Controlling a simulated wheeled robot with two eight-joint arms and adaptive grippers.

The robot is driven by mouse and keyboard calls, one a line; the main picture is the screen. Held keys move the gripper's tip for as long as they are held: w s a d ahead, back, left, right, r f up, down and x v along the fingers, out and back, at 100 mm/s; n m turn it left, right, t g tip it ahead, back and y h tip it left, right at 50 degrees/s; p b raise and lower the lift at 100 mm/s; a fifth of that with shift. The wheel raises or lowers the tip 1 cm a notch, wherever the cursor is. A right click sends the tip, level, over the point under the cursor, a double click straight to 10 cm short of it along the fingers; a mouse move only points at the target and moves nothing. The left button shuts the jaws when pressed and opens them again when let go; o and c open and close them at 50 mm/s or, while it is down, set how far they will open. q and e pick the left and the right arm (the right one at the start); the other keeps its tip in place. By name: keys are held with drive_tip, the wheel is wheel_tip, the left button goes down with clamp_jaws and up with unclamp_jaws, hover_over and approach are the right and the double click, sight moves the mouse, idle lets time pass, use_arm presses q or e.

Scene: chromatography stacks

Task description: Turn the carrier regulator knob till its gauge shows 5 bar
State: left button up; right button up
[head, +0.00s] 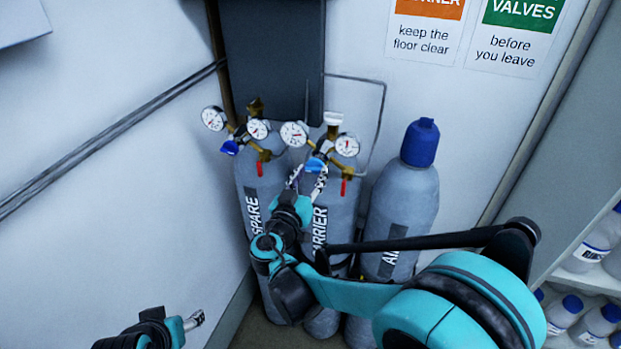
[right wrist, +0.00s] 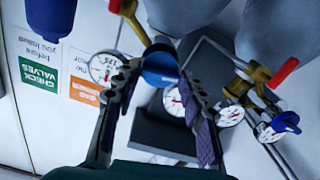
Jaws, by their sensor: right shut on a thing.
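The carrier cylinder (head: 335,195) is the grey middle one, with a brass regulator, two round white gauges (head: 294,134) (head: 347,145) and a red lever (head: 343,186). Its blue regulator knob (head: 315,164) also shows in the right wrist view (right wrist: 160,66). My right gripper (head: 310,174) is at this knob; in the right wrist view its fingers (right wrist: 158,76) are on either side of it, shut on it. The gauges in that view (right wrist: 102,67) (right wrist: 174,101) are partly covered by the fingers; the needle readings are too small to tell. My left gripper (head: 193,320) is low at left, away from the cylinders.
The spare cylinder (head: 253,185) with a similar regulator and blue knob (head: 230,147) stands close at left. Another grey cylinder with a blue cap (head: 421,143) stands at right. A dark box (head: 272,60) hangs above. Shelves with bottles (head: 598,235) are at far right.

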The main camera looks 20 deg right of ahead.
idle(0.3)
drive_tip(key=o, duration=1.2)
drive_tip(key=shift+c, duration=0.2)
drive_tip(key=v, duration=1.2)
